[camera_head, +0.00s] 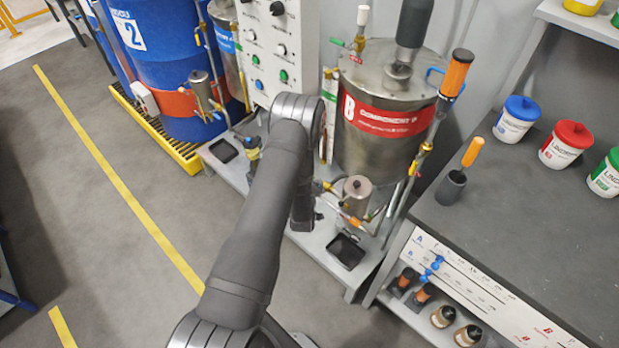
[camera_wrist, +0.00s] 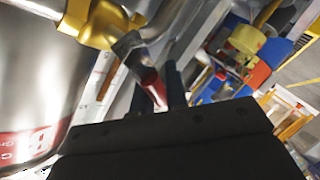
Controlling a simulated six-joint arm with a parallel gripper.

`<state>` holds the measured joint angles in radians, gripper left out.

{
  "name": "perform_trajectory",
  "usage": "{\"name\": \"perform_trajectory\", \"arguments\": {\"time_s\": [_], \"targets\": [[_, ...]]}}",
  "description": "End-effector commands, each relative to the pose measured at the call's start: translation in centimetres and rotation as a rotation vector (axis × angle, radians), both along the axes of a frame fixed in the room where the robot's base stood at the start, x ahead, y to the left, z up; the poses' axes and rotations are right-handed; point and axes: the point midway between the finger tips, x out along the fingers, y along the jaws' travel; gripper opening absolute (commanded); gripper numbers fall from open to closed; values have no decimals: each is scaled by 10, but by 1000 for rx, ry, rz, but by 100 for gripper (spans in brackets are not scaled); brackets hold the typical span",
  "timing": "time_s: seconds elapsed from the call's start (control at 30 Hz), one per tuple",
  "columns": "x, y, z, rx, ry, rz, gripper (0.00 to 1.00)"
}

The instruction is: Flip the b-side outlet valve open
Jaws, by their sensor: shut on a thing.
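The steel B tank (camera_head: 372,160) with a red "COMPONENT B" band stands right of my arm in the head view. Its wall and band fill the left of the wrist view (camera_wrist: 35,75). Beside the tank in the wrist view is a yellow valve body (camera_wrist: 95,25) with a metal lever ending in a red handle (camera_wrist: 152,88). My gripper (camera_wrist: 158,86) is shut on this red handle, with a dark finger on each side. In the head view my forearm hides the gripper and the valve. Whether the valve is open or closed I cannot tell.
A small steel pot (camera_head: 357,190) with piping stands below the tank, above a black drip tray (camera_head: 346,251). A blue drum (camera_head: 165,50) stands at the left and a dark workbench (camera_head: 520,240) at the right. The floor left of my arm is clear.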

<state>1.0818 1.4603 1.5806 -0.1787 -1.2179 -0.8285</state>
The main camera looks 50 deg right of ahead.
Motion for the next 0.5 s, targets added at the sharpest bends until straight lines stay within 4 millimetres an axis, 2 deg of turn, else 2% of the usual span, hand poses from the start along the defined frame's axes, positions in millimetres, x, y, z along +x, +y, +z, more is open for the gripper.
{"name": "perform_trajectory", "arguments": {"time_s": [0.13, 0.17, 0.27, 0.5], "targets": [[-1, 0, -1, 2, 0, -2, 0], [-1, 0, -1, 2, 0, -2, 17], [-1, 0, -1, 2, -1, -1, 35], [-1, 0, 0, 1, -3, -1, 35]]}}
